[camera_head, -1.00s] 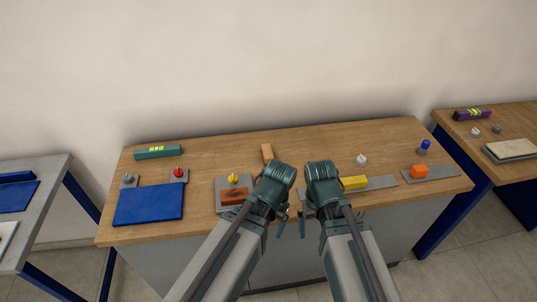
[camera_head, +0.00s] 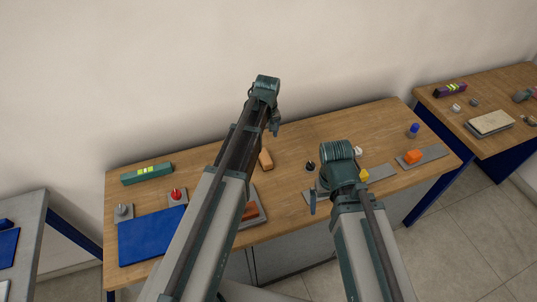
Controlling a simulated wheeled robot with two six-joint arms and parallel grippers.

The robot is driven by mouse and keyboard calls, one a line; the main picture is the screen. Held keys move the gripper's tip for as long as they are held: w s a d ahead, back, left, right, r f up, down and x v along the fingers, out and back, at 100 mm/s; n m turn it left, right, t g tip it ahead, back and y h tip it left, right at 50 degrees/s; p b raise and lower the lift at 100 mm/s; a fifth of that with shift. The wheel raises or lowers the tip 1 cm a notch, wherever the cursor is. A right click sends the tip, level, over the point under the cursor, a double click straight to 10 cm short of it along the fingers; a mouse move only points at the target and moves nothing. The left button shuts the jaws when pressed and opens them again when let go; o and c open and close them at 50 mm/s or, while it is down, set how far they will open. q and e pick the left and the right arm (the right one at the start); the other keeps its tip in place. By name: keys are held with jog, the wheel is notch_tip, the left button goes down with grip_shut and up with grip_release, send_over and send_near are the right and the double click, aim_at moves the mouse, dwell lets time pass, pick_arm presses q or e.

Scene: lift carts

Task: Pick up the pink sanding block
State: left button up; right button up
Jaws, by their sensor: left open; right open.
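No block looks clearly pink. A salmon-tan block (camera_head: 265,159) lies near the middle of the wooden table (camera_head: 215,165). A reddish-brown block (camera_head: 250,211) lies on a grey plate (camera_head: 262,214), partly hidden by my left arm. My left gripper (camera_head: 275,128) is open and points down beyond the tan block, apart from it in the picture. My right gripper (camera_head: 313,205) is open near the table's front edge, to the right of the grey plate.
A blue mat (camera_head: 145,238), a red-knobbed piece (camera_head: 176,194) and a green level (camera_head: 147,173) are at the left. A black-topped piece (camera_head: 310,166) stands beside my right wrist. The wall borders the back.

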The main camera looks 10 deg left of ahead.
pick_arm(q)
jog(key=b, duration=0.9)
send_near(265, 156)
jog(key=shift+w+a+f, duration=0.15)
jog(key=shift+f, duration=0.7)
jog(key=shift+w+a+f, duration=0.15)
jog(key=shift+f, duration=0.65)
jog(key=shift+w+a+f, duration=0.1)
jog(key=shift+a+f, duration=0.05)
jog(key=shift+f, duration=0.7)
notch_tip(265, 156, down, 5)
jog(key=b, duration=0.4)
jog(key=shift+w+b, duration=0.15)
jog(key=shift+b, duration=0.2)
jog(key=shift+f+b, duration=0.3)
jog(key=shift+c, duration=0.2)
grip_shut()
